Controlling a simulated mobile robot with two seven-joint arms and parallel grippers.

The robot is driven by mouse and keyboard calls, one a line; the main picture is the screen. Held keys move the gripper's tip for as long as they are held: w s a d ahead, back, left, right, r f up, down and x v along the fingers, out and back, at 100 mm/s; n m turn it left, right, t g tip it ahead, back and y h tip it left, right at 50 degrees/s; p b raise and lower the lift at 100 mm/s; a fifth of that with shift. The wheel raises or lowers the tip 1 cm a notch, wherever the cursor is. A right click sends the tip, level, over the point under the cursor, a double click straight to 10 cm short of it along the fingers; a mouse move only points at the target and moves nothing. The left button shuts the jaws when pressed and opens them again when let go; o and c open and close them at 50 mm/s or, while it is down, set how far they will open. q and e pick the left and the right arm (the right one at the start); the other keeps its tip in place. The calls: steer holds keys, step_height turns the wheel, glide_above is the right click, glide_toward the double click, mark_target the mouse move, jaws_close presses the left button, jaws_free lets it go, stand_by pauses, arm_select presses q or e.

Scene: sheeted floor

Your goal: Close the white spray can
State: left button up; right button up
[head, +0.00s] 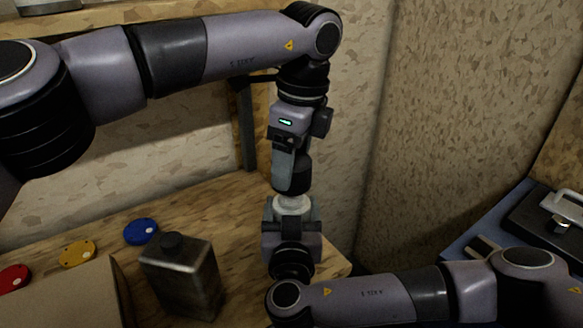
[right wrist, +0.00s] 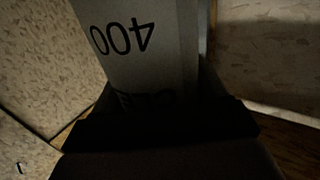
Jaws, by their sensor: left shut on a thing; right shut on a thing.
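The white spray can (head: 293,204) stands upright between the fingers of my right gripper (head: 291,222); only its pale top shows in the head view. In the right wrist view, the can (right wrist: 150,45) fills the middle, with an upside-down "400" printed on it. My left gripper (head: 290,178) points down from above, shut on a dark cap (head: 298,176). The cap is directly over the can's top, very close to it or touching; I cannot tell whether it is seated. The dark gripper body hides the can's lower part in the wrist view.
A wooden table (head: 100,220) holds a dark metal flask (head: 181,275), a blue disc (head: 141,231), a yellow disc (head: 78,254), a red disc (head: 12,278) and a cardboard box (head: 75,298). A blue surface with a black case (head: 548,218) is at right. Walls stand close behind.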

arm_select(q)
steer(key=shift+f, duration=0.55)
steer(key=shift+f, duration=0.9)
steer(key=shift+f, duration=0.6)
steer(key=o, duration=1.1)
steer(key=r, duration=0.4)
steer(key=d+r, duration=0.1)
steer(key=r, duration=0.7)
steer(key=shift+s+d, duration=0.15)
steer(key=shift+s, duration=0.15)
